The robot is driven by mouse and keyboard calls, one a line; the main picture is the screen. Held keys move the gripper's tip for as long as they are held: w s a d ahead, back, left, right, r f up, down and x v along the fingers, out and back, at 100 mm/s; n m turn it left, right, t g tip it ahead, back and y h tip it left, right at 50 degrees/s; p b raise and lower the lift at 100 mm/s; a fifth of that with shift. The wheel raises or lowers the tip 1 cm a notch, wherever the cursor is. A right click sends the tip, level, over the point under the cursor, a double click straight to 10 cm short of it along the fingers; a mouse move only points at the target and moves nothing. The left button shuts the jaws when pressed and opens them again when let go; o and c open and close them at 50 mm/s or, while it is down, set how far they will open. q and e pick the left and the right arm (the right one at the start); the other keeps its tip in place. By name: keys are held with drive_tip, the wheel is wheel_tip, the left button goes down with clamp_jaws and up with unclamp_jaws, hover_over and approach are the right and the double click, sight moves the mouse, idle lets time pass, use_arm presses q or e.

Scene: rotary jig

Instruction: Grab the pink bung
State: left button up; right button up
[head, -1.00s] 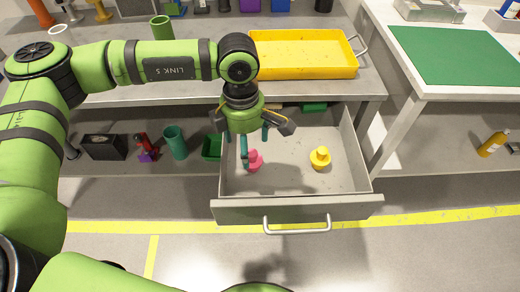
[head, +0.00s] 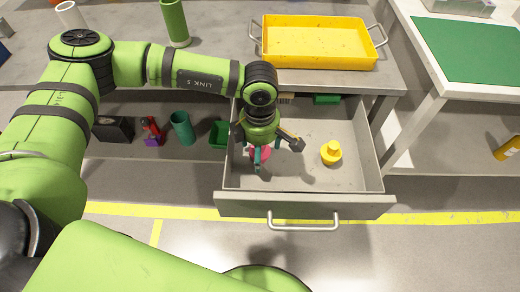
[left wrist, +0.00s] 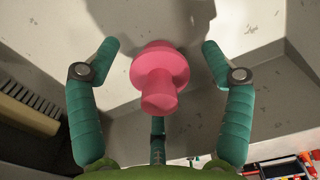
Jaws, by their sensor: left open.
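The pink bung (left wrist: 160,75) stands on the floor of the open drawer, and in the left wrist view it sits between the spread fingers of my left gripper (left wrist: 160,58). The fingers look apart from it on both sides. In the head view my left gripper (head: 264,152) is down inside the drawer and partly hides the pink bung (head: 266,154). My left gripper is open and empty. My right gripper is not seen.
The grey drawer (head: 300,205) is pulled out, its walls close around the gripper. A yellow bung (head: 331,153) stands to the right in it. A yellow tray (head: 320,63) lies on the bench above. A green box (head: 219,133) and other items sit on the shelf at left.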

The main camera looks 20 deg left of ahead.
use_arm(q)
drive_tip(key=c, duration=1.3)
